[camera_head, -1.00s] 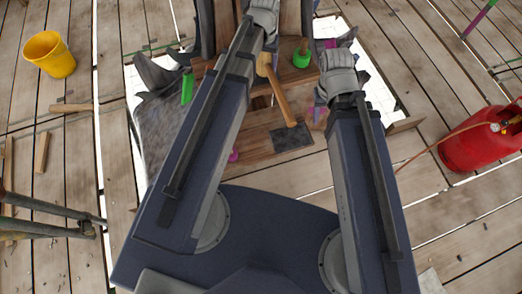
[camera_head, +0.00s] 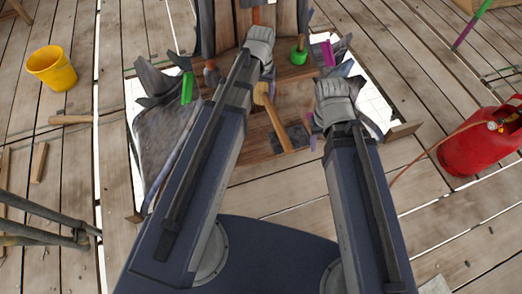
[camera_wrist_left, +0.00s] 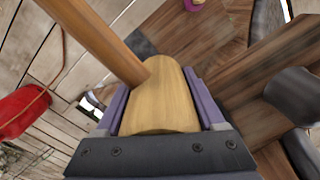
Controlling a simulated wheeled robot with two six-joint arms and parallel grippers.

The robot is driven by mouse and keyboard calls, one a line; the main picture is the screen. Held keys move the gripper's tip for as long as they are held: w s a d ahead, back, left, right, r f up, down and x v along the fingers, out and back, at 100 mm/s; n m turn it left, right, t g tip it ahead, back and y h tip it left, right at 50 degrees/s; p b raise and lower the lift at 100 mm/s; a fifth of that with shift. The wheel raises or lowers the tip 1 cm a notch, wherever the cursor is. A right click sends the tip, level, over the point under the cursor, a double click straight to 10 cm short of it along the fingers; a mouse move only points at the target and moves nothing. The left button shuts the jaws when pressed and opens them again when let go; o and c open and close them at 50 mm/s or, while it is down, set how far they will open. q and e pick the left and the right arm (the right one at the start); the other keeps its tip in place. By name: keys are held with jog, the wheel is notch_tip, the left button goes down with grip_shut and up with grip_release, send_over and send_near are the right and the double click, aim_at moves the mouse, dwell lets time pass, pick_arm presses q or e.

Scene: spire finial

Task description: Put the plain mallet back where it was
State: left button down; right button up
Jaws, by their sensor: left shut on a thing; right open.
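The plain mallet (camera_head: 264,97) has a pale wooden head and a long wooden handle. My left gripper (camera_wrist_left: 160,92) is shut on the mallet head (camera_wrist_left: 165,103), with a purple finger on either side. In the head view, the handle slants down and right across a dark rectangular patch (camera_head: 295,135) on a brown wooden surface (camera_head: 255,160). I cannot tell whether the handle touches it. My left forearm hides the left fingers there. My right gripper (camera_head: 313,130) is open and empty, right of the handle's end.
A green-headed tool (camera_head: 299,54) stands upright at the back. A green piece (camera_head: 187,88) and a magenta piece (camera_head: 328,53) lie to either side. Dark jagged pieces flank the wood.

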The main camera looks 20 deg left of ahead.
aim_at(261, 147)
pick_arm(q)
notch_tip(261, 147, down, 32)
jog(key=b, duration=3.1)
jog(key=shift+f+b, duration=0.25)
jog(key=shift+b, duration=0.05)
jog(key=shift+f, duration=0.2)
grip_release()
jog(key=shift+r, duration=0.2)
notch_tip(261, 147, up, 12)
jog(key=p, duration=1.2)
jog(key=s+d+m+y, duration=0.1)
jog(key=s+d+m, duration=0.2)
jog(key=s+d, duration=0.7)
jog(key=s, duration=0.4)
jog(key=shift+d+m, duration=0.25)
jog(key=shift+m, duration=0.15)
